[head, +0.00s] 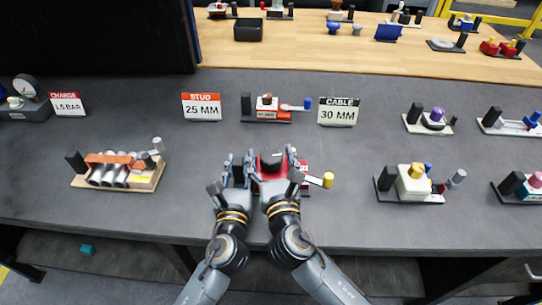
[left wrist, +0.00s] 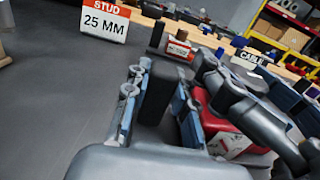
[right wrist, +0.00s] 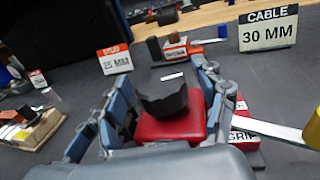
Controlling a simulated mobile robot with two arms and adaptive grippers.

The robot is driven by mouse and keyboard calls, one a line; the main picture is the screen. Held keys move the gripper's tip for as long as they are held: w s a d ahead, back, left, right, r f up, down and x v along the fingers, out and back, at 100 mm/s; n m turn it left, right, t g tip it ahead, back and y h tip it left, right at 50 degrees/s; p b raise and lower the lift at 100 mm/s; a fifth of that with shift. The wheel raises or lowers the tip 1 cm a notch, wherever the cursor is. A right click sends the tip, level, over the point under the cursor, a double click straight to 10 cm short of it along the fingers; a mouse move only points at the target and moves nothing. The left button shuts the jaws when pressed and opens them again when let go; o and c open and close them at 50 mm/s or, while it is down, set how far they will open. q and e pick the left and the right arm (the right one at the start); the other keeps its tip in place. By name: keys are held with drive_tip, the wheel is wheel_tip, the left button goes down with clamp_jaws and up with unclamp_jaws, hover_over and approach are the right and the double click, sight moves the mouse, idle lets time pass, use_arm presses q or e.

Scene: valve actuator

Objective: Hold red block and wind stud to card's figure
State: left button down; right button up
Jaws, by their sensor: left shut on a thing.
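The red block (head: 272,178) sits on a low unit near the front edge of the grey bench, with a dark piece on top. A white label reading "GRIP" (right wrist: 240,135) is beside it. My left gripper (head: 238,170) is shut on the unit's black post (left wrist: 158,92), left of the block. My right gripper (head: 275,165) is open, with fingers on both sides of the red block (right wrist: 170,127) and its dark top piece (right wrist: 163,92). A silver bar with a yellow end (head: 328,180) sticks out to the right. The stud card (head: 201,107) reads 25 MM.
The cable card (head: 338,111) reads 30 MM, and the charge card (head: 67,104) appears to read 1.5 MM or similar. A smaller red unit (head: 268,115) stands behind mine. Other units stand left (head: 118,170) and right (head: 412,186). Bare bench lies between them.

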drive_tip(key=shift+f, duration=0.1)
drive_tip(key=v, duration=1.2)
